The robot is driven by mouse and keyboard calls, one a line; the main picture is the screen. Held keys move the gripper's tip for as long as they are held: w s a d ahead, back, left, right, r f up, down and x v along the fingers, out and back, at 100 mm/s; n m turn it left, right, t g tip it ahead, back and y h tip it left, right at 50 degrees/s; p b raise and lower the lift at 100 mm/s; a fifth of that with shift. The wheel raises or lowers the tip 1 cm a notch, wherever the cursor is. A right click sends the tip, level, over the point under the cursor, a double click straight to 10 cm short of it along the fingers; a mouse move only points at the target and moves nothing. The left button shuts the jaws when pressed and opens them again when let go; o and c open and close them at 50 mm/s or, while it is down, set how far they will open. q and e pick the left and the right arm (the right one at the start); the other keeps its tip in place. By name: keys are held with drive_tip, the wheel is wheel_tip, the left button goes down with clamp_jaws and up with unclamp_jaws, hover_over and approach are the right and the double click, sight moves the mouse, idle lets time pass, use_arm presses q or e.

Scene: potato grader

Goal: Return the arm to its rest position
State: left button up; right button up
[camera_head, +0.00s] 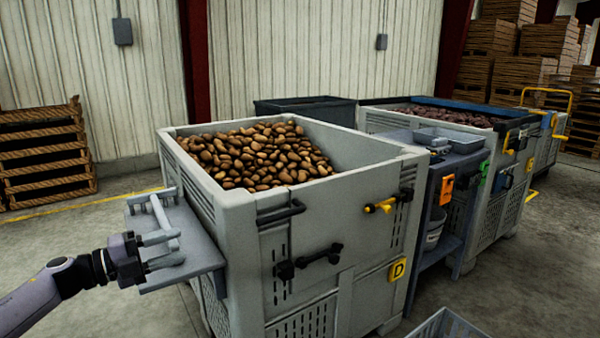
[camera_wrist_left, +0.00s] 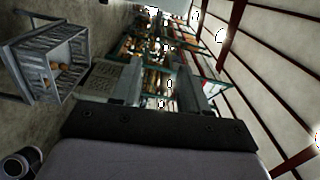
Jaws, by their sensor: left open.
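My left arm comes in from the lower left in the head view. Its left gripper (camera_head: 176,249) is open, with its two pale fingers pointing right over a grey side shelf (camera_head: 205,254). A pale bar with a crosspiece (camera_head: 160,213) is on the shelf just beyond the fingers. I cannot tell whether the fingers touch it. I see nothing held between the fingers. My right gripper is not in view.
A large grey bin (camera_head: 236,228) full of brown potatoes (camera_head: 255,155) stands beside the shelf. A workbench (camera_head: 458,165) with trays and another bin (camera_head: 500,190) stand to the right. Wooden crates (camera_head: 45,160) are stacked at left. A slatted crate (camera_wrist_left: 47,72) holds a few potatoes.

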use_arm(q)
drive_tip(key=s+d+f+n+t+y, duration=0.2)
drive_tip(key=s+d+f+n+t, duration=0.1)
drive_tip(key=s+d+f+n, duration=0.4)
drive_tip(key=s+d+f+n+t+y, duration=0.25)
drive_tip(key=s+d+f+n, duration=0.2)
drive_tip(key=f+n, duration=0.35)
drive_tip(key=s+f+n+g+y, duration=0.2)
drive_tip(key=s+f+n+y, duration=0.35)
drive_tip(key=s+f, duration=0.35)
drive_tip(key=s+a+f+n+g+y, duration=0.1)
drive_tip(key=s+a+f+n+g, duration=0.15)
drive_tip(key=s, duration=0.45)
drive_tip(key=s+a+f+n+g+y, duration=0.1)
drive_tip(key=s+n, duration=0.2)
drive_tip(key=s, duration=0.3)
wheel_tip(320, 180, up, 12)
drive_tip(key=a+p, duration=0.1)
drive_tip(key=p, duration=1.3)
drive_tip(key=shift+s+a+y, duration=0.25)
drive_tip(key=shift+a+y, duration=0.05)
drive_tip(key=shift+y, duration=0.1)
